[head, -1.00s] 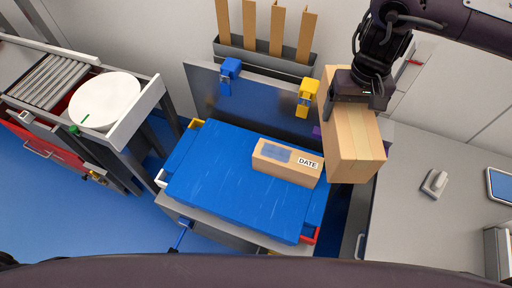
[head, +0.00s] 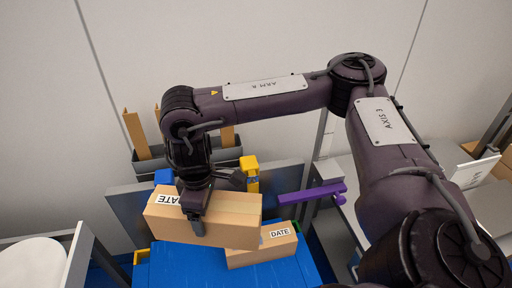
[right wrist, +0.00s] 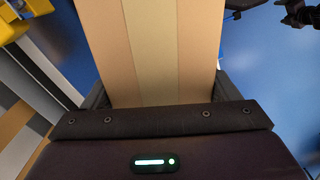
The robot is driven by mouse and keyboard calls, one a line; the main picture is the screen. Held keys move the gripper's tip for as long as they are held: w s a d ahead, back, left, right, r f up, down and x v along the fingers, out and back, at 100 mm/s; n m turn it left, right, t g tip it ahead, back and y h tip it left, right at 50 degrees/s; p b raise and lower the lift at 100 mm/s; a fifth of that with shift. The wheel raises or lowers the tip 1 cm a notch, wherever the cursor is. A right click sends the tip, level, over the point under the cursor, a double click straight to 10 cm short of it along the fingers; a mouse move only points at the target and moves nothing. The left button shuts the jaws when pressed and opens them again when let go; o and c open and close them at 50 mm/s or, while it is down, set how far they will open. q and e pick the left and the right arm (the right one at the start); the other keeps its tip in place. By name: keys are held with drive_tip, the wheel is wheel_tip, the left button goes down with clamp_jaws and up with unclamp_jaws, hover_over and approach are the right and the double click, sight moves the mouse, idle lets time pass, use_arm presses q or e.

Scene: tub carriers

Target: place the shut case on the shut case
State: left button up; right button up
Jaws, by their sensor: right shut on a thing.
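A larger shut cardboard case (head: 236,214) with a DATE label is held in my right gripper (head: 200,208), whose fingers straddle it from above. It also fills the upper middle of the right wrist view (right wrist: 150,50). A smaller shut case (head: 262,252), also labelled DATE, lies on the blue surface (head: 190,268). In the head view the held case hides the smaller one's upper left part; I cannot tell whether they touch. My left gripper is not in view.
A yellow clip (head: 251,172) and a blue clip (head: 163,177) stand on the grey back panel behind the blue surface. A purple bar (head: 311,194) juts out at its right. A white round thing (head: 33,265) is at the lower left.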

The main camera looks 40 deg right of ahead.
sight(240, 245)
drive_tip(key=s+f+n, duration=0.1)
drive_tip(key=n, duration=0.1)
drive_tip(key=s+d+f+n+b, duration=0.1)
drive_tip(key=f+n, duration=0.1)
drive_tip(key=s+f+n, duration=0.1)
drive_tip(key=f+n, duration=0.1)
drive_tip(key=n, duration=0.1)
drive_tip(key=shift+d+b, duration=0.4)
drive_tip(key=s+d+f+n+b, duration=0.4)
drive_tip(key=s+f+n, duration=0.3)
drive_tip(key=n, duration=0.9)
drive_tip(key=s+d+f+n+b, duration=0.5)
drive_tip(key=f+n, duration=0.4)
drive_tip(key=n, duration=0.8)
drive_tip(key=w+d+f+p, duration=0.1)
drive_tip(key=w+d, duration=0.1)
drive_tip(key=w, duration=0.3)
drive_tip(key=w+d+f+p, duration=0.1)
drive_tip(key=w+d, duration=0.2)
drive_tip(key=w, duration=0.2)
drive_tip(key=w+d+f+p, duration=0.1)
drive_tip(key=w+d, duration=0.1)
drive_tip(key=w, duration=0.3)
drive_tip(key=shift+d+f, duration=0.1)
drive_tip(key=shift+d, duration=0.1)
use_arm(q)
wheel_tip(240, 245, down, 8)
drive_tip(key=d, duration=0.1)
use_arm(e)
drive_tip(key=shift+f, duration=0.1)
